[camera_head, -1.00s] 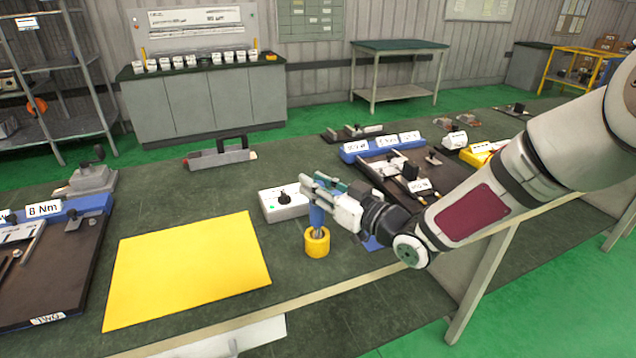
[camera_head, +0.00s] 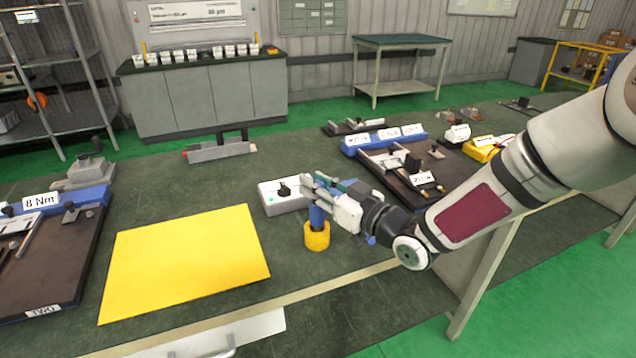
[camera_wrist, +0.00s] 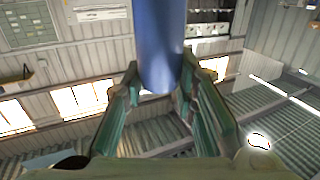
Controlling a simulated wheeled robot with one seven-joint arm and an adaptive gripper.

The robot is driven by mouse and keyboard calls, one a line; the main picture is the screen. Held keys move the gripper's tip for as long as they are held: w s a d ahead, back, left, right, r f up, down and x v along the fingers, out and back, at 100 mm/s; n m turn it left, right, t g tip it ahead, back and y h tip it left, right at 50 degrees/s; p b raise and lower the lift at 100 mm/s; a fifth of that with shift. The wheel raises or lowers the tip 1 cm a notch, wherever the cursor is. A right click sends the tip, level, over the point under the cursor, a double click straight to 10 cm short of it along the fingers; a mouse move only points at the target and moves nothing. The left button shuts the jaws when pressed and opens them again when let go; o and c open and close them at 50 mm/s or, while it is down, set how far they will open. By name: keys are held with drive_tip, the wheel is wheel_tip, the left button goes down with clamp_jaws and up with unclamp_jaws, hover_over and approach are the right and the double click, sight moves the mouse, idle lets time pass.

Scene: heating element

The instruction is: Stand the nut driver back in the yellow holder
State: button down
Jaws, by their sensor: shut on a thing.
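The yellow holder (camera_head: 317,239) is a short round cup on the dark green bench, near its front edge. The nut driver (camera_head: 317,216) has a blue handle and stands about upright in the holder's opening. Its metal shaft is hidden, and I cannot tell whether it touches the bottom. My gripper (camera_head: 319,194) comes in from the right and is shut around the upper handle. In the wrist view the blue handle (camera_wrist: 160,42) sits between the two green-padded fingers.
A grey control box (camera_head: 279,199) with a black knob stands close behind the holder. A yellow mat (camera_head: 185,262) lies to the left. A dark tray with blue-edged fixtures (camera_head: 400,170) lies behind my gripper. The bench between mat and holder is clear.

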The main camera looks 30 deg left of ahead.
drive_tip(key=shift+f, duration=0.3)
drive_tip(key=c, duration=1.2)
unclamp_jaws()
drive_tip(key=shift+d, duration=0.15)
drive_tip(key=v, duration=1.1)
drive_tip(key=shift+d, duration=0.35)
drive_tip(key=shift+s, duration=0.1)
